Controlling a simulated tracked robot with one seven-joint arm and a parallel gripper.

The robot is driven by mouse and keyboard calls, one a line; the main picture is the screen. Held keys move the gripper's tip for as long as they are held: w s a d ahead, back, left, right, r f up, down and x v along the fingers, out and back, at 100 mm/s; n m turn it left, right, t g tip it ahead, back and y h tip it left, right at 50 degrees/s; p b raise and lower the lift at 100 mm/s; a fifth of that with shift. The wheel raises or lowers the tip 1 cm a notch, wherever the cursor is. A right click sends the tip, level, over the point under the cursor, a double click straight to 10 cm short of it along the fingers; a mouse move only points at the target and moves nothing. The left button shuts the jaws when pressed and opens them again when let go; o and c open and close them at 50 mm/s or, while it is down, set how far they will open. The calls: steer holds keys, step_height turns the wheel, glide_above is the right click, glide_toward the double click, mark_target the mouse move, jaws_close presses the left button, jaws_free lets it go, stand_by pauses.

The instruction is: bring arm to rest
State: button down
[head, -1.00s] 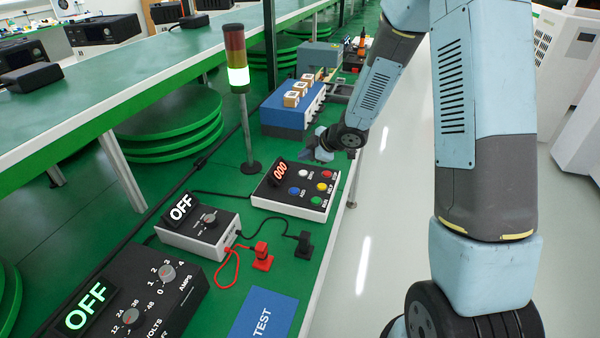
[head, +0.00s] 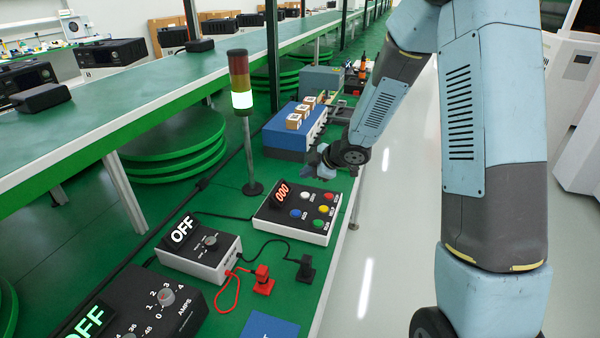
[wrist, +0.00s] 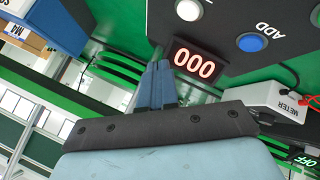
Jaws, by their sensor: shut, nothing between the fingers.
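My gripper (head: 316,168) is in the head view, above the far edge of the button box, at the end of my bent arm. In the wrist view its fingers (wrist: 156,85) are together with nothing between them. They point toward the button box (wrist: 215,20) and its display (wrist: 194,63), which reads 000. The button box also shows in the head view (head: 291,225), with white, blue, red, yellow and green buttons. Whether the gripper touches anything is hard to tell, but it appears apart from the box.
A signal tower (head: 242,98) with its lowest segment lit stands left of the box. A blue block (head: 283,138) carrying small cartons is beyond. Two meters reading OFF, one a grey box (head: 197,258), sit nearer. A shelf (head: 150,85) runs along the left.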

steer(key=s+d+r+m+t+h, duration=0.2)
steer(key=s+d+r+m+h, duration=0.25)
steer(key=d+r, duration=0.45)
steer(key=s+d+r+m+t+h, duration=0.1)
steer(key=s+d+r+m+h, duration=0.2)
steer(key=d+r+m, duration=0.5)
steer(key=s+d+r+m+g, duration=0.1)
steer(key=s+r+m, duration=0.2)
steer(key=s, duration=1)
steer(key=s+d+r+m+g, duration=0.1)
steer(key=s+r+m, duration=0.3)
steer(key=s, duration=0.8)
step_height(320, 180, up, 2)
steer(key=shift+s+d+r+g, duration=0.15)
steer(key=shift+s+g, duration=0.25)
steer(key=shift+g, duration=0.1)
